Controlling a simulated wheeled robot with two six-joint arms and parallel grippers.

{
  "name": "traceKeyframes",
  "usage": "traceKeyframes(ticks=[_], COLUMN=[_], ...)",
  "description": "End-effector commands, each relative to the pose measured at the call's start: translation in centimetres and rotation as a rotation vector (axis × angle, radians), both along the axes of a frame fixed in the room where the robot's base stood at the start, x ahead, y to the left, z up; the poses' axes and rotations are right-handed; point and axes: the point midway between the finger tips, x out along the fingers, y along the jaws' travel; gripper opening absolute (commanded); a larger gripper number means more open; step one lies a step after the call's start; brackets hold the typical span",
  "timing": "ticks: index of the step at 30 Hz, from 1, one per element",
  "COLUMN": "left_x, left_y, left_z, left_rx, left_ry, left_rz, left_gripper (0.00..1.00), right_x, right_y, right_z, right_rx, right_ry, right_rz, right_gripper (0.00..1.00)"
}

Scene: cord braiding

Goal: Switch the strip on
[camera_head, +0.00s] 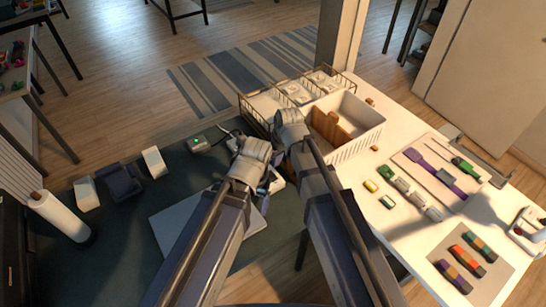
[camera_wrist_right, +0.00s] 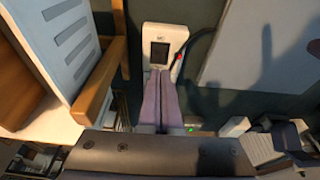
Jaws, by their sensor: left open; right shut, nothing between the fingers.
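The strip (camera_wrist_right: 164,32) shows in the right wrist view as a white block with a dark square switch (camera_wrist_right: 160,53) on its face and a small red spot at its right edge. My right gripper (camera_wrist_right: 161,76) is shut and empty, its pale fingers pointing at the strip's lower end by the switch. I cannot tell whether they touch it. In the head view my right gripper (camera_head: 291,127) is over the gap between dark mat and white table. My left gripper (camera_head: 262,178) is open, lower and nearer; its fingers are mostly hidden. The arms largely hide the strip there.
A grey board (camera_head: 178,224) lies on the dark mat (camera_head: 120,235). A small device with a green light (camera_head: 198,143) sits left of them. A dark cord runs beside the strip.

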Motion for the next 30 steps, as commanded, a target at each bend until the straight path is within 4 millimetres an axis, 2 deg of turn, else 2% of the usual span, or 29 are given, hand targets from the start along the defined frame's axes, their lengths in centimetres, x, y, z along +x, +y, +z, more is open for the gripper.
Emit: traceKeyframes(ticks=[1,3,9,26,28,30], left_x=[0.0,0.0,0.0,0.0,0.0,0.0], left_y=[0.0,0.0,0.0,0.0,0.0,0.0], left_z=[1.7,2.7,4.3,4.3,4.3,4.3], left_rx=[0.000,0.000,0.000,0.000,0.000,0.000], left_ry=[0.000,0.000,0.000,0.000,0.000,0.000], left_rz=[0.000,0.000,0.000,0.000,0.000,0.000], left_gripper=[0.82,0.82,0.82,0.82,0.82,0.82], right_x=[-0.5,-1.0,-1.8,-1.9,-2.4,-4.5], right_y=[-0.3,-0.6,-1.2,-1.3,-1.3,-1.7], right_z=[1.7,2.7,4.3,4.3,4.2,4.0], right_rx=[0.000,0.000,0.000,0.000,-0.005,-0.028], right_ry=[0.000,0.000,0.000,0.000,0.008,0.041], right_rz=[-0.001,-0.001,0.000,0.001,-0.005,-0.032], right_gripper=[0.00,0.00,0.00,0.00,0.00,0.00])
